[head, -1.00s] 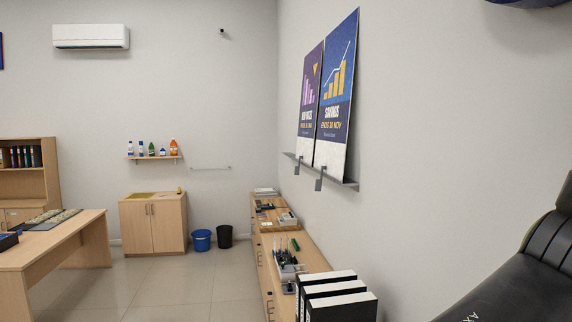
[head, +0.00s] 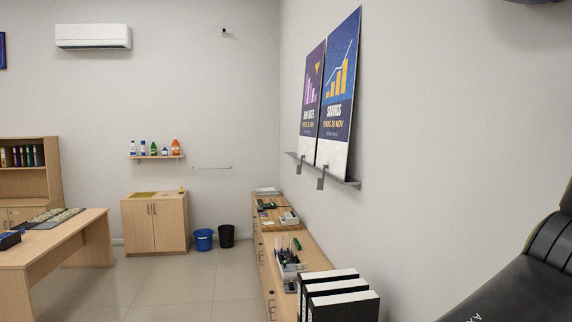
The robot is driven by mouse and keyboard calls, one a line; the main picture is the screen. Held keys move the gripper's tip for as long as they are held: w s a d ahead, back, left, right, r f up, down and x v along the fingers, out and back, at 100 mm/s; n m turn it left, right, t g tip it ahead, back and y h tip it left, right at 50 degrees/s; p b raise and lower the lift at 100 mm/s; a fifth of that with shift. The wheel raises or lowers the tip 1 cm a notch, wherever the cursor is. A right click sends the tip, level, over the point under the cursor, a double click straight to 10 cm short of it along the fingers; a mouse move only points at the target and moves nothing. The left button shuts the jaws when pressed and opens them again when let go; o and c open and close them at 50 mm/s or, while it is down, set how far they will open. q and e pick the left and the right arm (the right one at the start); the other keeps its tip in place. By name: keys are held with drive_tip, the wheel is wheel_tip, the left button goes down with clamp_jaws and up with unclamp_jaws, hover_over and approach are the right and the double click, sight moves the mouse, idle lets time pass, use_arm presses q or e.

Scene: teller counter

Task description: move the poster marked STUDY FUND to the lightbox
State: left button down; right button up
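No poster that reads STUDY FUND and no lightbox shows in the head view. Two other posters stand side by side on a narrow grey wall ledge (head: 346,181) at the right. The nearer one is the blue SAVINGS poster (head: 338,92), with a yellow bar chart and the words ENDS 30 NOV. The farther one is a purple poster (head: 311,92) with a bar chart and small lettering. Neither of my grippers is in view. A dark link of my arm fills the lower right corner.
A long wooden counter (head: 313,259) runs along the right wall, with black-and-white binders (head: 341,305) and a stationery tray on it. A wooden desk (head: 62,240) stands left. A cabinet (head: 155,223) and two bins (head: 203,240) stand at the back. The tiled floor between is clear.

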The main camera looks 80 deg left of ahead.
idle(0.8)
use_arm(q)
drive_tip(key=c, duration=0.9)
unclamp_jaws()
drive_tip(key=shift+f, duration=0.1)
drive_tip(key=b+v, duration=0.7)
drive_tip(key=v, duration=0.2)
drive_tip(key=shift+b, duration=0.3)
idle(0.7)
